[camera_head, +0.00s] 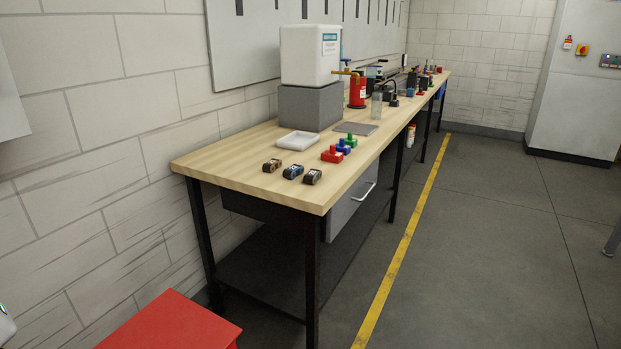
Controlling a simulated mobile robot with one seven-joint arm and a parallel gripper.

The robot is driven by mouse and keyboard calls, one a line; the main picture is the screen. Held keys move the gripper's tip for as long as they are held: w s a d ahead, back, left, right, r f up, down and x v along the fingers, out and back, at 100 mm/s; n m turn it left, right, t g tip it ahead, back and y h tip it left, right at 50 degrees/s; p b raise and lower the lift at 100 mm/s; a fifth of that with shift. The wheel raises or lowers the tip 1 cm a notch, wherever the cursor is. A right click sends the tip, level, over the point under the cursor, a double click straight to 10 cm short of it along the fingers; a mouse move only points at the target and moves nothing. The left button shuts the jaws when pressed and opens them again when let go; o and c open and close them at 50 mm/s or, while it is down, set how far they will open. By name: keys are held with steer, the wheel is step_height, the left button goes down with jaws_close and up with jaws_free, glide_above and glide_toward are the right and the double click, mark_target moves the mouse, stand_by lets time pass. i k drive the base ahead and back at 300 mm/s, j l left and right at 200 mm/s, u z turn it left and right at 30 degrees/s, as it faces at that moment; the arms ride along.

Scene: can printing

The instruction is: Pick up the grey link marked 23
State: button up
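Three small dark links sit in a row near the front left end of the wooden workbench (232,159). The left one looks brown (272,165), the middle one bluish (292,171) and the right one grey (312,177). All rest on the bench top, apart from each other. Any numbers on them are too small to read, so I cannot tell which is marked 23. My gripper is not in view.
Behind the links are a white tray (298,140) and red (332,155), blue (343,147) and green (350,140) pieces. A white tank (305,55) stands on a grey block (308,106). A red box (172,324) is at lower left.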

mark_target(312, 176)
steer(key=i+l+u, duration=0.1)
steer(key=u, duration=0.35)
steer(key=i+l+u, duration=0.1)
steer(key=l+u, duration=0.15)
steer(key=u, duration=0.15)
steer(key=i+l+u, duration=0.2)
steer(key=l, duration=0.25)
steer(key=l+u, duration=0.2)
steer(key=l, duration=0.3)
steer(key=i+l+u, duration=0.1)
steer(key=l, duration=0.9)
steer(key=i+l, duration=0.3)
steer(key=l, duration=0.25)
steer(key=i, duration=0.25)
